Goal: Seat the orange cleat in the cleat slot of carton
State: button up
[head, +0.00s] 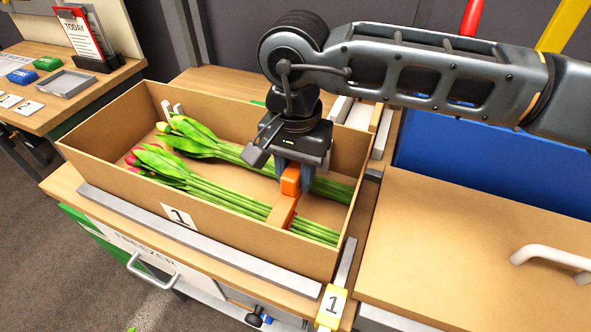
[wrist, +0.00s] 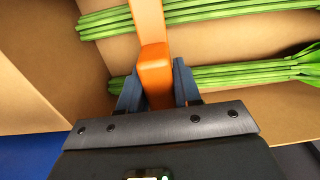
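The orange cleat (head: 290,181) is a bar with a raised block, inside the carton (head: 250,245) near its right end. My gripper (head: 293,178) points down into the carton, with its blue fingers on both sides of the block. In the wrist view the cleat (wrist: 155,72) fills the gap between the fingers, and its bar runs away across the green stems (wrist: 190,12). Two tulip bunches (head: 205,180) lie lengthwise in the carton, heads at the left. I cannot tell whether the bar touches the stems or the carton wall, and I cannot make out the cleat slot.
The open carton, labelled 1, stands on a wooden counter between grey rails (head: 200,245). A yellow tag (head: 331,306) marked 1 is at its front right corner. A wooden lid with a white handle (head: 552,257) lies right. A side table with a grey tray (head: 68,83) stands left.

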aim_at(295, 165)
jog(key=o, duration=0.5)
jog(key=shift+c, duration=0.2)
notch_tip(295, 165, up, 12)
jog(key=b, duration=0.1)
jog(key=shift+r+b, duration=0.15)
jog(key=shift+b, duration=0.2)
